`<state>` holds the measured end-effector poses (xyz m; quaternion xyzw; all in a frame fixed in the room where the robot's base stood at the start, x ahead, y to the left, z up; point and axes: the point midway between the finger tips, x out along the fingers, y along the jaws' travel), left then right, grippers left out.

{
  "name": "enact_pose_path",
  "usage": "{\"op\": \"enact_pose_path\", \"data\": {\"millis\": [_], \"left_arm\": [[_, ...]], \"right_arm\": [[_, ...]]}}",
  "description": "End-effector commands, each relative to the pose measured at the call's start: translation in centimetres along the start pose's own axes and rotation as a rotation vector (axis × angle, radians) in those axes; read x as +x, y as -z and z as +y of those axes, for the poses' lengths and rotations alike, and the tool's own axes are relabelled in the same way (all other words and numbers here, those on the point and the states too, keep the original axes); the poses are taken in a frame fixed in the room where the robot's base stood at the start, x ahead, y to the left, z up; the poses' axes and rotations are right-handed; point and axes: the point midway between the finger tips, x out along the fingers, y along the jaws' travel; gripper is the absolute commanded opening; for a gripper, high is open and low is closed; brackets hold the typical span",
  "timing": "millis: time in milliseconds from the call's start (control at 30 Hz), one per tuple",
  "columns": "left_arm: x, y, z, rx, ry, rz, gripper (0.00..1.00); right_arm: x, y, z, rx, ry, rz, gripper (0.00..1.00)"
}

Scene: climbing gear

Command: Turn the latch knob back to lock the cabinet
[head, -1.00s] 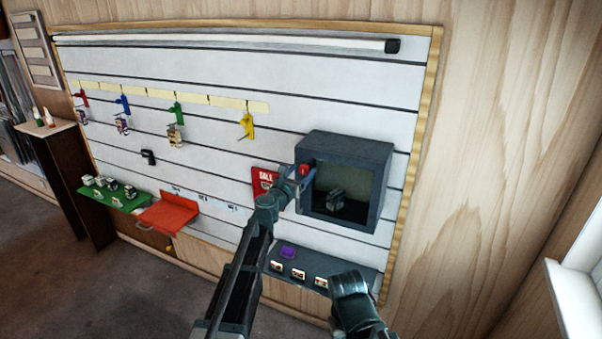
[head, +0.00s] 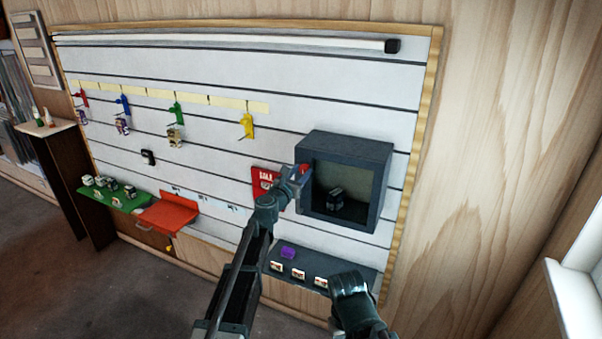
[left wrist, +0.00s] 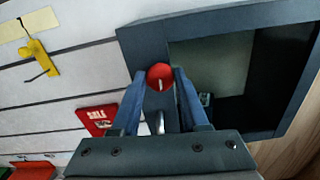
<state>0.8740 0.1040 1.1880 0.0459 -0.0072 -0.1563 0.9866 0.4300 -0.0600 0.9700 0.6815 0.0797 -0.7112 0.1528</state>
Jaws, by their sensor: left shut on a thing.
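The grey cabinet (head: 345,143) hangs at the right of the slatted wall. A dark object (head: 335,198) sits inside, seen through its front. The round red latch knob (left wrist: 160,77) with a white line mark is on the cabinet's left frame; the line looks nearly upright in the left wrist view. My left gripper (head: 300,172) reaches the knob from the front left. In the left wrist view its two fingers (left wrist: 160,82) are shut on the knob, one on each side. In the head view the fingers hide most of the knob.
A red sign (head: 264,180) hangs left of the knob. Below the cabinet is a dark shelf (head: 340,273) with a purple item (head: 288,252) and several small cards. A yellow hook (head: 247,124) is up to the left. Part of my other arm shows below the shelf.

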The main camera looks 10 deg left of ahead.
Motion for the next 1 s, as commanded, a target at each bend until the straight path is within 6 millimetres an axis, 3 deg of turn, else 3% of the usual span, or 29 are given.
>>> {"op": "enact_pose_path", "data": {"millis": [1000], "left_arm": [[0.00, 0.17, -0.34, 0.935, 0.001, 0.000, 0.00]], "right_arm": [[0.19, 0.01, -0.02, 0.000, 0.000, 0.000, 0.00]]}}
